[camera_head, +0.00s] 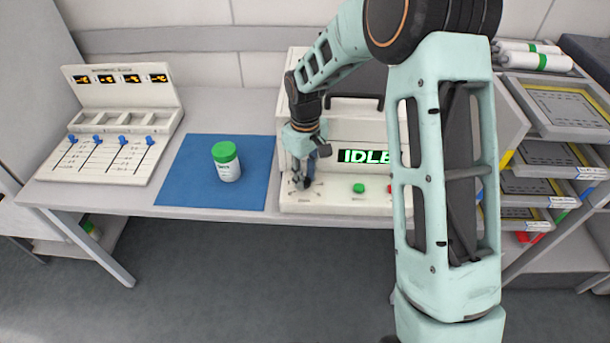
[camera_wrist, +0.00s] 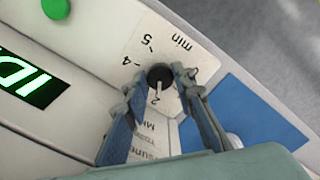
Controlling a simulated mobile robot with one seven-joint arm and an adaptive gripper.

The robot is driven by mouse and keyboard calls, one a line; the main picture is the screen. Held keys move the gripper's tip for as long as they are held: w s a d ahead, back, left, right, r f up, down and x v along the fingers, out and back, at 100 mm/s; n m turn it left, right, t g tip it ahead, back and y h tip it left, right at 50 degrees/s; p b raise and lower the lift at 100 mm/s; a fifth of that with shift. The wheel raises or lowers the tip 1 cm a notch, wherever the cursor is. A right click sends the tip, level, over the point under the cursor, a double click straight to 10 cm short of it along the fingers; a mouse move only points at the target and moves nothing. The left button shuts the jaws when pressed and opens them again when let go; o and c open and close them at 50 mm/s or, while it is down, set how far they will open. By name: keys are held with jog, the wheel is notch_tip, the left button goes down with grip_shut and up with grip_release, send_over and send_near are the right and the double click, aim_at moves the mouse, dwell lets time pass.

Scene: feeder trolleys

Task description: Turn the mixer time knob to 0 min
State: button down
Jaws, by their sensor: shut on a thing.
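The mixer (camera_head: 330,205) is a white machine on the table, with a lit display (camera_head: 362,156) reading IDLE in green. Its time knob (camera_wrist: 160,73) is small, round and dark, with a pale pointer line that appears to lie toward the 2. The printed marks 2, 4, 5 and "min" show around it; other marks are hidden by my fingers. My gripper (camera_wrist: 158,79) is shut on the knob, one blue finger on each side. In the head view my gripper (camera_head: 303,180) is at the mixer's left front and mostly hides the knob.
A green button (camera_head: 359,188) and a partly hidden red one sit right of the knob. A white jar with a green lid (camera_head: 226,162) stands on a blue mat (camera_head: 190,177) to the left. A slider panel (camera_head: 105,155) is farther left. Trays (camera_head: 560,105) stand at right.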

aim_at(305, 180)
jog(key=n+p, duration=0.1)
jog(key=n, duration=0.5)
jog(key=shift+r, duration=0.15)
jog(key=n+p, duration=0.2)
jog(key=n, duration=0.3)
jog(key=shift+w, duration=0.1)
jog(key=shift+n, duration=0.4)
jog(key=c, duration=1.6)
grip_release()
notch_tip(305, 180, up, 12)
